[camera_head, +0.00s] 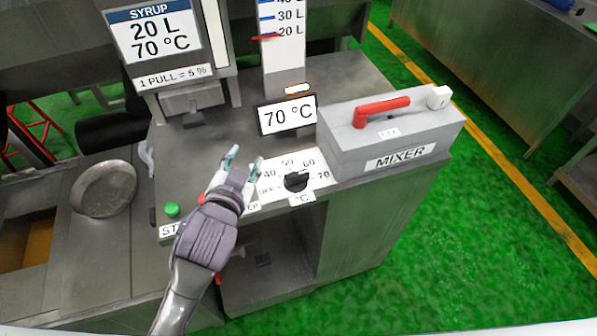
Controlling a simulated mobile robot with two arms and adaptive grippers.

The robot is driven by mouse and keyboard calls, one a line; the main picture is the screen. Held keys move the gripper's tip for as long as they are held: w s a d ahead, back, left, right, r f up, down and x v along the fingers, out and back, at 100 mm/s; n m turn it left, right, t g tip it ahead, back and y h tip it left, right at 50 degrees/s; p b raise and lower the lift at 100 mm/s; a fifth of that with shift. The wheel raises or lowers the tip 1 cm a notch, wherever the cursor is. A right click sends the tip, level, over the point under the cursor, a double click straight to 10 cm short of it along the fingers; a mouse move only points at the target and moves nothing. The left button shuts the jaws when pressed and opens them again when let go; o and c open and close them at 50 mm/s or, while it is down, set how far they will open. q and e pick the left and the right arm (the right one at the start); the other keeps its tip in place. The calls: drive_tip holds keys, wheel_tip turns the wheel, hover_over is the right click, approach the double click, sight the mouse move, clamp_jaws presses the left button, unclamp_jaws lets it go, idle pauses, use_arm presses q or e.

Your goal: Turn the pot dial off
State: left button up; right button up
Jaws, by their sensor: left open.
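The pot dial (296,181) is a black knob on a white scale plate marked OFF, 40, 50, 60 and 70, with a °C label below it. A small display (287,115) behind it reads 70 °C. Which mark the knob points to is hard to tell, but its tip seems turned right, toward 70. My left gripper (243,161) is open and empty, just left of the dial and apart from it, over the left part of the scale. My right gripper is not in view.
A mixer box (390,135) with a red handle (381,110) stands right of the dial. A green button (172,209) is at the left, partly beside my arm. A syrup dispenser (160,45) stands behind. A round metal pan (104,189) lies at the far left.

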use_arm(q)
drive_tip(key=d+r+m+t+h, duration=0.1)
drive_tip(key=d+r+m+h, duration=1.55)
drive_tip(key=d+r, duration=0.35)
drive_tip(key=s+d+f+m+g+h, duration=0.1)
drive_tip(key=s+d+m+g, duration=0.35)
drive_tip(key=m+g, duration=0.5)
drive_tip(key=s+d+f+m+g, duration=0.2)
drive_tip(key=s+d+m+g, duration=0.3)
drive_tip(key=m+g, duration=0.5)
drive_tip(key=m+t+y, duration=0.4)
drive_tip(key=m+y, duration=0.4)
drive_tip(key=y, duration=1.2)
approach(295, 174)
drive_tip(key=shift+h, duration=0.25)
wheel_tip(295, 174, down, 9)
drive_tip(key=p, duration=0.4)
drive_tip(key=shift+a+r, duration=0.1)
drive_tip(key=shift+a, duration=0.05)
drive_tip(key=shift+f, duration=0.55)
